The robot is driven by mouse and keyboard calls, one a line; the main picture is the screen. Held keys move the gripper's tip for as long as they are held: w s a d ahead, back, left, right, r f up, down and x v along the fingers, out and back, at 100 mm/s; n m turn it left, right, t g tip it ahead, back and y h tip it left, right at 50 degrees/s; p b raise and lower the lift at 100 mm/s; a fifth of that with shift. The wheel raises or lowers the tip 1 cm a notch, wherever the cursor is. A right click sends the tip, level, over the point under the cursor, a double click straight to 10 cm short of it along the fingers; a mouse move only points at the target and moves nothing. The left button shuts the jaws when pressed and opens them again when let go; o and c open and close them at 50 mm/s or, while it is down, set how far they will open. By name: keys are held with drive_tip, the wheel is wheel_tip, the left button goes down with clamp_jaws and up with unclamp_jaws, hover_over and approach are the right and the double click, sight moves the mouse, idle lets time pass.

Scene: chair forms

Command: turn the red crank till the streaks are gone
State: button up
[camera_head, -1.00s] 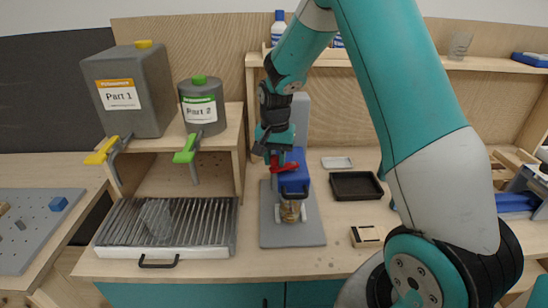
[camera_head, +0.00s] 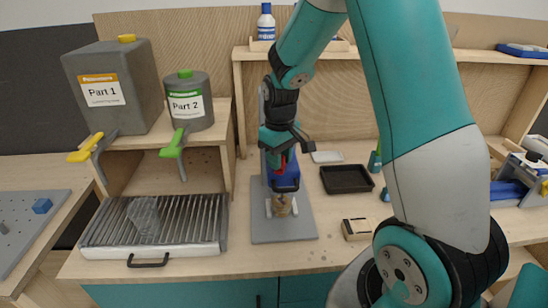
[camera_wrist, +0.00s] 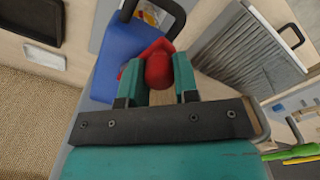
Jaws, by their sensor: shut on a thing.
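A blue mixer (camera_head: 293,180) stands on a grey base plate (camera_head: 262,224) at mid-bench, with a black handle on its front. The red crank (camera_head: 281,170) is on top of it and mostly hidden behind my gripper (camera_head: 284,153). In the wrist view my gripper (camera_wrist: 158,80) is shut on the round red knob (camera_wrist: 158,71) of the crank, one teal finger on each side. A small clear cup (camera_head: 281,205) with tan contents sits under the mixer, between pale holders. It is too small to tell whether streaks are in it.
Grey containers Part 1 (camera_head: 112,88) and Part 2 (camera_head: 190,103) stand on a shelf at left, above a slatted grate (camera_head: 185,215) with a clear cup (camera_head: 144,215) on it. A black tray (camera_head: 346,179) and a small box (camera_head: 357,229) lie to the mixer's right.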

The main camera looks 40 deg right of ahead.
drive_tip(key=shift+s+d+n, duration=0.25)
drive_tip(key=shift+d+n, duration=0.05)
drive_tip(key=shift+n, duration=0.55)
drive_tip(key=shift+s+d+n, duration=0.2)
drive_tip(key=shift+d+n, duration=0.1)
drive_tip(key=shift+n, duration=0.5)
drive_tip(key=shift+s+d+n, duration=0.25)
drive_tip(key=shift+d+n, duration=0.05)
drive_tip(key=shift+n, duration=0.55)
drive_tip(key=o, duration=0.9)
drive_tip(key=shift+r, duration=0.1)
wheel_tip(320, 180, up, 17)
drive_tip(key=b, duration=0.3)
drive_tip(key=shift+r, duration=0.1)
